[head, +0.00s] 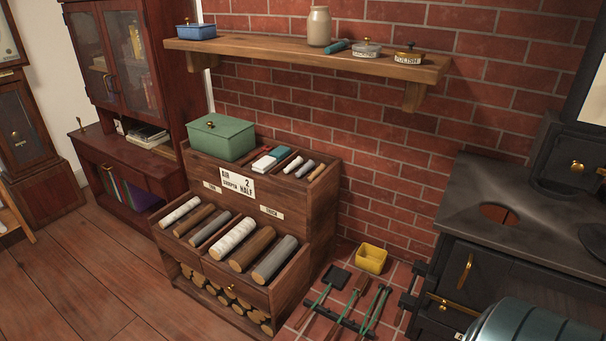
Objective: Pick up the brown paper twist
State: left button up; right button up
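A small tan-brown roll (313,172) lies among several small rolls and sticks at the right of the upper tier of a wooden rack (321,205). It may be the brown paper twist, but it is too small for me to tell a twisted shape. A white roll (304,169) lies just left of it and a darker one (320,170) just right. Neither of my grippers shows in the head view.
A green lidded box (222,138) stands left on the rack's upper tier. Larger logs (252,249) fill the lower tier. A wall shelf (310,58) with jars and tins hangs above. A black stove (470,260) stands right; fire tools and a yellow bin (371,259) are on the floor.

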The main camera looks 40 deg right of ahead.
aim_at(319, 169)
jog(key=i+j+u, duration=0.45)
jog(key=i, duration=0.25)
jog(key=i+u, duration=0.15)
jog(key=i, duration=0.7)
jog(key=i+z, duration=0.35)
jog(key=i+j+z, duration=0.1)
jog(key=i+z, duration=0.35)
jog(key=z, duration=0.25)
jog(key=i+j+z, duration=0.1)
jog(key=z, duration=0.3)
jog(key=i+j+z, duration=0.15)
jog(key=z, duration=0.25)
jog(key=i+j+z, duration=0.15)
jog(key=z, duration=0.25)
jog(key=i+j+z, duration=0.1)
jog(key=z, duration=0.3)
jog(key=i+j+z, duration=0.1)
jog(key=z, duration=0.3)
jog(key=j+z, duration=0.15)
jog(key=z, duration=0.25)
jog(key=i+j+z, duration=0.1)
jog(key=z, duration=0.25)
jog(key=i+j+z, duration=0.1)
jog(key=j+z, duration=0.7)
jog(key=i+j, duration=0.05)
jog(key=j, duration=0.05)
